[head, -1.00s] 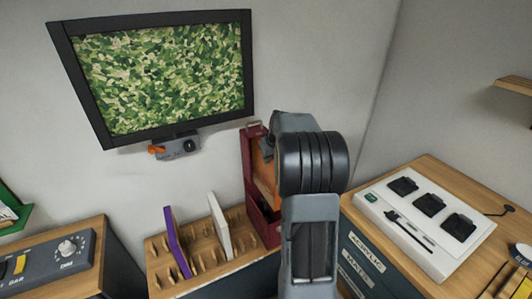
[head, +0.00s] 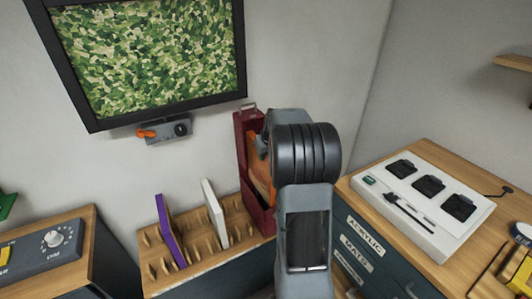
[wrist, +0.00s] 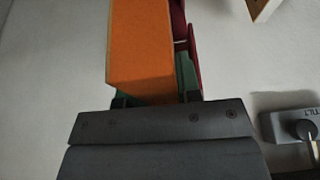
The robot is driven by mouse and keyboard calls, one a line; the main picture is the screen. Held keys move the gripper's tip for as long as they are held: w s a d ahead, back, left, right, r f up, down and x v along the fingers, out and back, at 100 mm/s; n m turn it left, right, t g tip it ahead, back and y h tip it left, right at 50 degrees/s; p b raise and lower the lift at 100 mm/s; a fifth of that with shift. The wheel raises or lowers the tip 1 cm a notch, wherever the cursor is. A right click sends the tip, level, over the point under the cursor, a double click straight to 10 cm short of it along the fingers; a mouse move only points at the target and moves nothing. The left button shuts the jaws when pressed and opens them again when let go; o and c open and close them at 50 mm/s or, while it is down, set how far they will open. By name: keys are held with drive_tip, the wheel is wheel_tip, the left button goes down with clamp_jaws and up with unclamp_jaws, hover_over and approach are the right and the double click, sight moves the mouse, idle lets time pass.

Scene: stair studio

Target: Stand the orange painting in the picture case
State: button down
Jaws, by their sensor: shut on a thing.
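The orange painting (wrist: 140,48) is held in my gripper (wrist: 155,98), which is shut on it in the wrist view. In the head view the orange painting (head: 261,178) shows as a sliver between the dark red picture case (head: 243,160) and my arm. The case stands upright at the right end of the wooden rack, with a handle on top. A red edge of the case (wrist: 181,22) shows beside the painting in the wrist view. My arm hides the gripper in the head view. I cannot tell how far the painting is inside the case.
The slotted wooden rack (head: 194,240) holds a purple panel (head: 170,230) and a white panel (head: 215,213) left of the case. A framed green picture (head: 150,55) hangs above, with a grey tilt device (head: 165,130) below it.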

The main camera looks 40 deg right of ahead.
drive_tip(key=shift+f+b, duration=6.6)
drive_tip(key=shift+f, duration=2)
drive_tip(key=c, duration=0.7)
unclamp_jaws()
drive_tip(key=shift+c, duration=0.2)
